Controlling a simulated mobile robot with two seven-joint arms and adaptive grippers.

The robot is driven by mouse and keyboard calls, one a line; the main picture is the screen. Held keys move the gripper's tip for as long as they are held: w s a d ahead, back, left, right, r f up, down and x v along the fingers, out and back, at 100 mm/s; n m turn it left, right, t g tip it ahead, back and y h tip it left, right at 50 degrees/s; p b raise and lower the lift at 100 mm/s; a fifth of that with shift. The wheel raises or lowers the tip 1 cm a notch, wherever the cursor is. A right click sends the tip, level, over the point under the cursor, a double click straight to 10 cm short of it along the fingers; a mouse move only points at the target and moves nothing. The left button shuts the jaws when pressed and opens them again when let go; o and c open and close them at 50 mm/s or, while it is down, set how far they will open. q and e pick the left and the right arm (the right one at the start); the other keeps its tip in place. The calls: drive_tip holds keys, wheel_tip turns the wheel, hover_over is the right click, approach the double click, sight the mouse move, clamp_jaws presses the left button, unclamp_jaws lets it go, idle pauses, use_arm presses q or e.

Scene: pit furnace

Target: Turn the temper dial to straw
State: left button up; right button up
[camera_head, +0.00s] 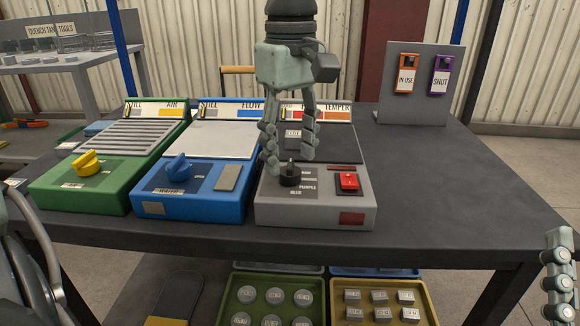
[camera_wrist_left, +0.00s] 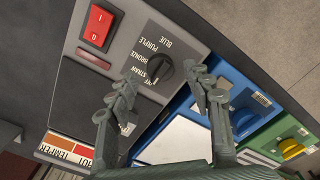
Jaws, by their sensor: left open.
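The temper dial (camera_head: 289,174) is a black knob on the front of the grey box (camera_head: 330,213). It also shows in the wrist view (camera_wrist_left: 163,70), with printed words beside it, among them straw, bronze, purple and blue. I cannot tell which word its pointer marks. My left gripper (camera_head: 290,163) is open and points down over the dial. In the wrist view its fingertips (camera_wrist_left: 160,75) are on either side of the knob; I cannot tell whether they touch it. Part of my right gripper (camera_head: 558,272) shows at the right edge, its jaws unclear.
A red rocker switch (camera_head: 348,181) sits right of the dial. The blue box (camera_head: 190,200) with a blue knob and the green box (camera_head: 90,195) with a yellow knob stand to the left. A grey panel (camera_head: 425,75) with two tags stands behind. The table's right side is clear.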

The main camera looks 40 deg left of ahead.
use_arm(q)
drive_tip(key=shift+f, duration=1.25)
drive_tip(key=c, duration=1.2)
